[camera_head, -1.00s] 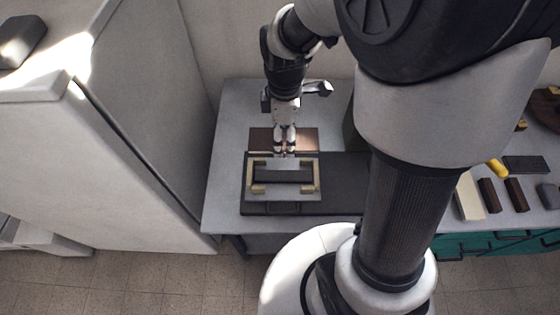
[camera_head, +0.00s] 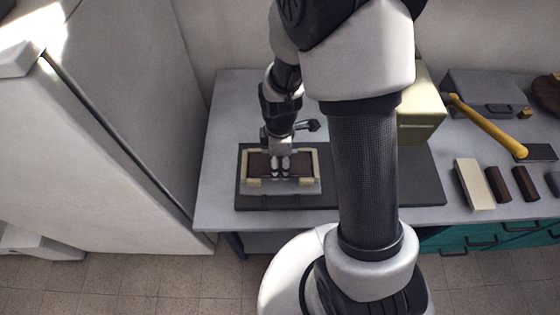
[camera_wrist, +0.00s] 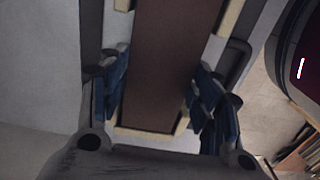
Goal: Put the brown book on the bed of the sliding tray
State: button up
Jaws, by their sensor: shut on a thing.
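The brown book (camera_head: 259,166) is held flat over the bed of the sliding tray (camera_head: 284,188), between the tray's cream corner pieces. My gripper (camera_head: 280,170) points down and is shut on the book across its width. In the wrist view the book (camera_wrist: 162,60) runs lengthwise between my blue-padded fingers (camera_wrist: 155,95), with cream tray pieces near its sides and end. The book hides most of the tray's bed. I cannot tell whether it touches the bed.
A dark base (camera_head: 400,178) lies under the tray and extends right behind my arm. A cream box (camera_head: 422,105), a yellow-handled tool (camera_head: 490,128), a cream block (camera_head: 473,184) and dark brown blocks (camera_head: 498,184) stand at right. A tall white cabinet (camera_head: 90,150) is close at left.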

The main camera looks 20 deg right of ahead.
jog(key=shift+f, duration=0.15)
jog(key=o, duration=1.2)
jog(key=shift+c, duration=0.2)
notch_tip(320, 180, up, 12)
jog(key=p, duration=0.4)
notch_tip(320, 180, up, 12)
jog(key=m+t, duration=0.2)
jog(key=m, duration=0.4)
send_over(280, 164)
jog(key=s, duration=0.5)
jog(key=s+r+m+t, duration=0.2)
jog(key=s+r+m, duration=0.5)
jog(key=s, duration=0.3)
jog(key=shift+m+t, duration=0.3)
jog(key=shift+m, duration=0.4)
